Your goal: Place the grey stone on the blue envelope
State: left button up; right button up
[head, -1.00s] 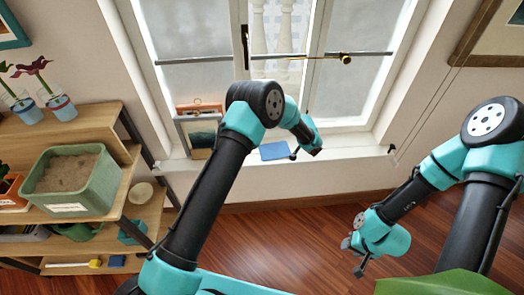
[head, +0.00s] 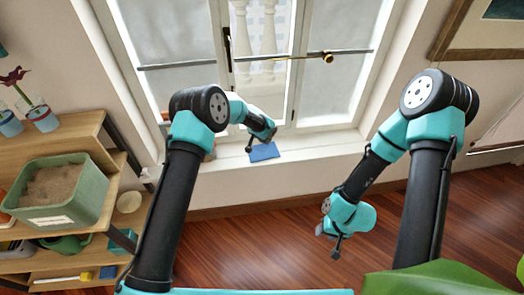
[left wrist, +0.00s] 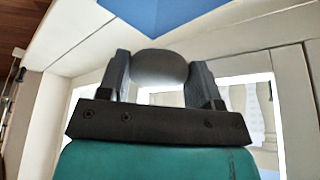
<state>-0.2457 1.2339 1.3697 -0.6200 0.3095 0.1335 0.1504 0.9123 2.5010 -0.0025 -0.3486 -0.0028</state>
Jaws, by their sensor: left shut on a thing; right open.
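The blue envelope (head: 264,152) lies flat on the windowsill below the window. It also shows at the top of the left wrist view (left wrist: 175,12). My left gripper (head: 255,142) is just beside the envelope in the head view. In the left wrist view my left gripper (left wrist: 160,75) is shut on the grey stone (left wrist: 160,67), a smooth rounded stone between the two fingers. The stone is apart from the envelope in that picture. In the head view the stone is too hidden to tell. My right gripper (head: 329,240) is open and empty above the wooden floor.
A wooden shelf (head: 60,140) at the left holds a green planter of sand (head: 75,215) and vases with flowers (head: 40,118). The windowsill (head: 315,150) to the right of the envelope is clear. The window (head: 190,100) stands behind it.

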aim_at(262, 142)
pick_arm(q)
jog(key=shift+f, duration=1.6)
jog(key=shift+f, duration=0.1)
jog(key=shift+f, duration=1.9)
jog(key=shift+f, duration=0.15)
jog(key=o, duration=1)
jog(key=v, duration=1.2)
jog(key=shift+w+r, duration=0.1)
jog(key=shift+r, duration=0.1)
